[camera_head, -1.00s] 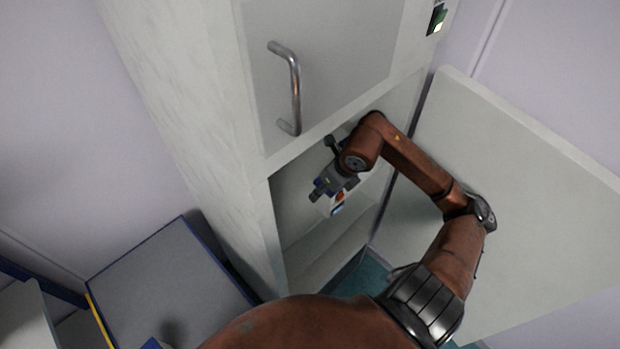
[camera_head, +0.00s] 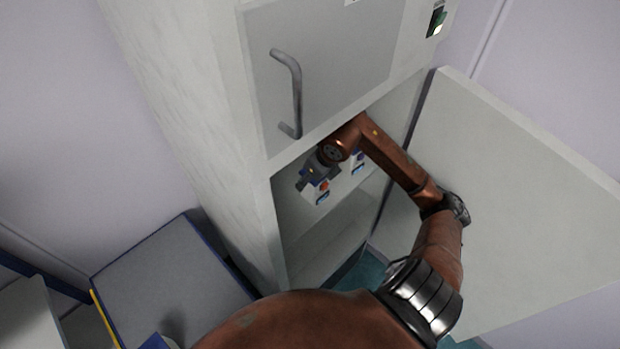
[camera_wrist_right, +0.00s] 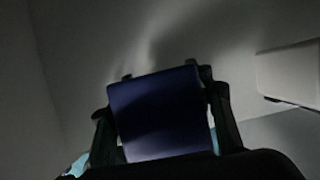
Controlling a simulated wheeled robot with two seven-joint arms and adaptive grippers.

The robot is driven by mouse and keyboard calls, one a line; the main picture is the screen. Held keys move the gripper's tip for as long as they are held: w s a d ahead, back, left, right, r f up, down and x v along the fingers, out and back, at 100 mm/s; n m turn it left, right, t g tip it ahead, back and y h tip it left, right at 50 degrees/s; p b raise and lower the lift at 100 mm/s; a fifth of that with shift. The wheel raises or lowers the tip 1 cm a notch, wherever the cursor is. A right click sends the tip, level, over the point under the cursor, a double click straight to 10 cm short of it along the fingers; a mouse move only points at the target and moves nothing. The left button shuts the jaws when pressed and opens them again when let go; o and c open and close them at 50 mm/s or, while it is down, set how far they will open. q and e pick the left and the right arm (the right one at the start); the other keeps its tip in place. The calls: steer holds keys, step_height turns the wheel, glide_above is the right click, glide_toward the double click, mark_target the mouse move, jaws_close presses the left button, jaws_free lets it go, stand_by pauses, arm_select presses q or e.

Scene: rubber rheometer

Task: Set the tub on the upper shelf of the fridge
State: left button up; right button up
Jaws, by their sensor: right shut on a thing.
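My right gripper (camera_head: 306,180) is inside the open lower compartment of the tall white fridge (camera_head: 262,215). It is shut on the tub (camera_head: 322,191), whose pale side with a red and blue label shows just below the fingers. In the right wrist view the tub shows a dark blue top (camera_wrist_right: 160,112) between the two fingers. Whether the tub touches the upper shelf or hangs above it, I cannot tell. My left gripper is not in view.
A second labelled pale container (camera_head: 358,163) stands right of the held tub, partly behind my arm. The open fridge door (camera_head: 520,190) stands at the right. A closed upper door with a handle (camera_head: 296,95) is above. A grey blue-edged surface (camera_head: 170,280) lies lower left.

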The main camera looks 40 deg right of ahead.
steer(key=o, duration=1.4)
steer(key=shift+c, duration=0.2)
steer(key=shift+r, duration=0.2)
steer(key=shift+s+d+r, duration=0.1)
steer(key=shift+s+r, duration=0.1)
steer(key=shift+r, duration=0.15)
steer(key=s+b, duration=0.2)
steer(key=s, duration=1)
steer(key=shift+d+b, duration=0.35)
steer(key=shift+d, duration=0.1)
steer(key=shift+r, duration=0.1)
